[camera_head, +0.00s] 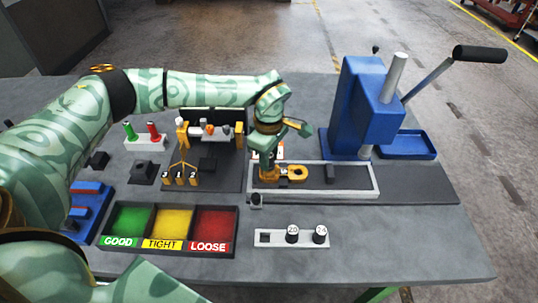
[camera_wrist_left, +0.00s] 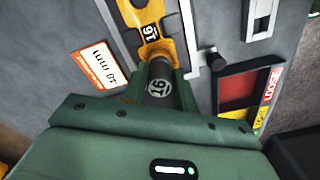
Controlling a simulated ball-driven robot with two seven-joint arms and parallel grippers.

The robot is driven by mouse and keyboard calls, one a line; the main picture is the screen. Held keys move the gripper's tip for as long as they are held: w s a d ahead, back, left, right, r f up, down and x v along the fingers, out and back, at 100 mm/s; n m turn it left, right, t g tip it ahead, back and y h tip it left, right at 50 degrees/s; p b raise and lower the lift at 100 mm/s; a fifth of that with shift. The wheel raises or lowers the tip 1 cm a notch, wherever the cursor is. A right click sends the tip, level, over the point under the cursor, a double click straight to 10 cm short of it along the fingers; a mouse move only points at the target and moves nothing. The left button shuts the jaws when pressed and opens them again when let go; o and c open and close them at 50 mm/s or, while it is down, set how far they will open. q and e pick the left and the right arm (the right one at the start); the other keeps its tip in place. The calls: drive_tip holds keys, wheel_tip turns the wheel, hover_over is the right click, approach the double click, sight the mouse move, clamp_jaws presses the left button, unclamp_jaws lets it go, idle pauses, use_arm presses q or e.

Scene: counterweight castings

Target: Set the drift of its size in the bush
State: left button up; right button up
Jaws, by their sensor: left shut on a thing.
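A dark cylindrical drift (camera_wrist_left: 158,84) marked 16 on its end shows in the left wrist view, between the jaws of my left gripper (camera_head: 267,160). My left gripper is shut on it. A yellow casting (camera_head: 297,173) lies in the white-edged fixture in the head view. It carries a 16 label in the left wrist view (camera_wrist_left: 149,32). The drift stands over the near end of the casting, where the bush is hidden. I cannot tell whether the drift is in the bush or just above it. My right gripper is out of view.
A white rack (camera_head: 265,238) holds drifts 20 (camera_head: 292,235) and another (camera_head: 321,235), with an empty place at left. A blue press (camera_head: 365,105) stands behind. A tray (camera_head: 172,228) has green, yellow and red compartments. A small dark knob (camera_head: 256,200) is at the fixture's front.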

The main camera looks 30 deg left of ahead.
use_arm(q)
drive_tip(key=shift+f, duration=0.3)
drive_tip(key=o, duration=1)
drive_tip(key=shift+o, duration=0.2)
wheel_tip(320, 180, up, 16)
drive_tip(key=p, duration=0.1)
